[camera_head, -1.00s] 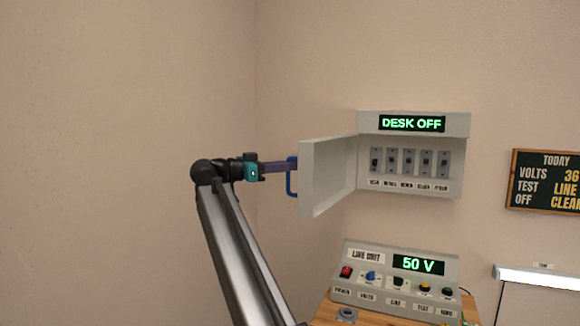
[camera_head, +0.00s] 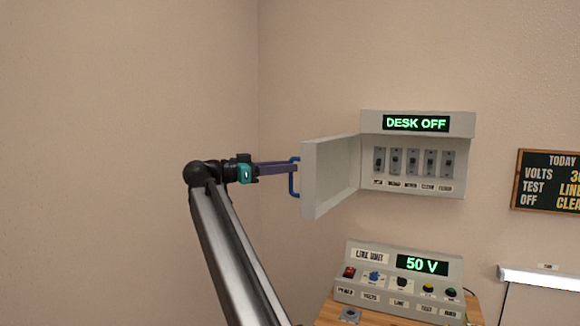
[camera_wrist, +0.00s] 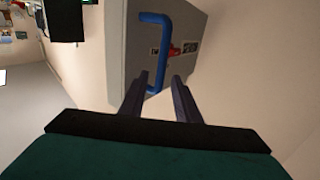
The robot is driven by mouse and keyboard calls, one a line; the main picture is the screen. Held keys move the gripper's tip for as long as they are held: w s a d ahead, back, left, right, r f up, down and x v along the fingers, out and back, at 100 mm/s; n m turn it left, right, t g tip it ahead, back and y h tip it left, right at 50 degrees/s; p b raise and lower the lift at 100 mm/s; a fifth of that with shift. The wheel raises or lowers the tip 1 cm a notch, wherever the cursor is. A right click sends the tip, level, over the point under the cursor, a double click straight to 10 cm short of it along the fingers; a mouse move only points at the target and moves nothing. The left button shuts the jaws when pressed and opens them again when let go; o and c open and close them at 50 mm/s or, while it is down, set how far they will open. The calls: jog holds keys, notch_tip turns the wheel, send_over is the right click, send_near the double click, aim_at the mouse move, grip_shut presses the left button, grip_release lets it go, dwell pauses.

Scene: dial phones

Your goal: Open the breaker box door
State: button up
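The grey breaker box (camera_head: 415,185) is on the wall, and its door (camera_head: 322,180) stands swung well out to the left. The box's switches show inside. A blue handle (camera_head: 292,187) is on the door's outer face; it also shows in the wrist view (camera_wrist: 165,48) against the grey door (camera_wrist: 115,55). My gripper (camera_head: 296,168) is at the handle's upper part, from the left. In the wrist view my gripper (camera_wrist: 161,78) has its fingers apart, with the handle's lower end near and between the tips. I cannot tell whether they touch it.
A line unit (camera_head: 400,280) showing "50 V" sits on a wooden table (camera_head: 365,319) below the box. A chalkboard (camera_head: 547,180) hangs at right, above a white bar-shaped fixture (camera_head: 540,276). The wall left of my arm is bare.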

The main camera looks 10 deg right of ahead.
jog(key=p+v, duration=0.2)
jog(key=v, duration=0.9)
jog(key=shift+a, duration=0.2)
jog(key=shift+s, duration=0.1)
